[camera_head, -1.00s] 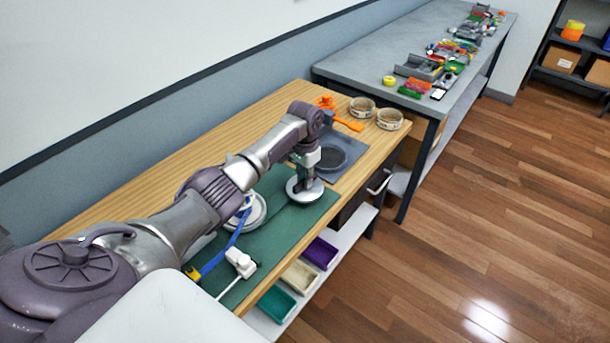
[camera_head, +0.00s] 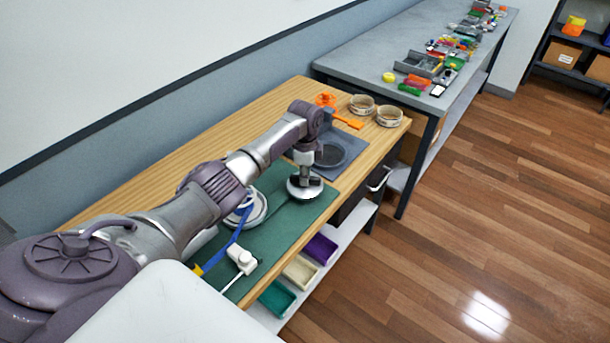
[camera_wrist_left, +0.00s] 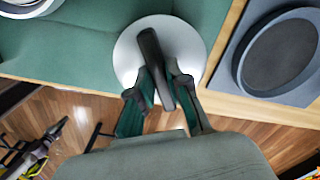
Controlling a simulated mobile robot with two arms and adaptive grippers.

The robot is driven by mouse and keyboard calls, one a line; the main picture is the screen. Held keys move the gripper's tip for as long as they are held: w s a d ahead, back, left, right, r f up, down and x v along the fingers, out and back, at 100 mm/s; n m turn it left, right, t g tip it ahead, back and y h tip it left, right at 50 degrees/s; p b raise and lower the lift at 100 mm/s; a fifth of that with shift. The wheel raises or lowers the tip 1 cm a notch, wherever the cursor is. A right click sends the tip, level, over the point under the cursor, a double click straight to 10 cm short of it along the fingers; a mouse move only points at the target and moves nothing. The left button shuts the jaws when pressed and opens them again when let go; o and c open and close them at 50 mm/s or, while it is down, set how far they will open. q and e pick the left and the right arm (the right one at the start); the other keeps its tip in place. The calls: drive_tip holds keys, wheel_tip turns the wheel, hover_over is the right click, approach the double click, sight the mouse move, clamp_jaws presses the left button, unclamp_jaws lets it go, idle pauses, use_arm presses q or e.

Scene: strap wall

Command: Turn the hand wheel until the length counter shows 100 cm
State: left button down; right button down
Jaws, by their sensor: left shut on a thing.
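The hand wheel (camera_head: 306,188) is a round white disc on the green mat (camera_head: 275,232), near the bench's front edge. In the left wrist view the wheel (camera_wrist_left: 204,50) carries a dark bar handle (camera_wrist_left: 150,45). My left gripper (camera_head: 305,174) reaches down onto the wheel from above. Its fingers (camera_wrist_left: 158,88) are shut on the dark bar, one on each side. A blue strap (camera_head: 231,243) runs from a white reel (camera_head: 258,212), partly behind my arm, toward a small white block (camera_head: 242,258). No length counter reading can be made out.
A grey plate with a dark round recess (camera_head: 331,155) lies just beyond the wheel. Two round tins (camera_head: 389,116) and an orange tool (camera_head: 347,121) stand at the far end. Coloured bins (camera_head: 300,270) sit on the shelf below. A grey table (camera_head: 400,45) stands beyond.

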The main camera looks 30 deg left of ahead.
use_arm(q)
drive_tip(key=m, duration=0.4)
drive_tip(key=shift+w+m, duration=0.1)
drive_tip(key=shift+m, duration=0.2)
drive_tip(key=m+b, duration=0.1)
drive_tip(key=m, duration=0.3)
drive_tip(key=shift+m, duration=0.3)
drive_tip(key=m+b, duration=0.1)
drive_tip(key=m, duration=0.3)
drive_tip(key=shift+m, duration=0.3)
drive_tip(key=shift+m+b, duration=0.55)
drive_tip(key=shift+m, duration=1.35)
drive_tip(key=shift+r, duration=0.1)
drive_tip(key=c, duration=1.1)
unclamp_jaws()
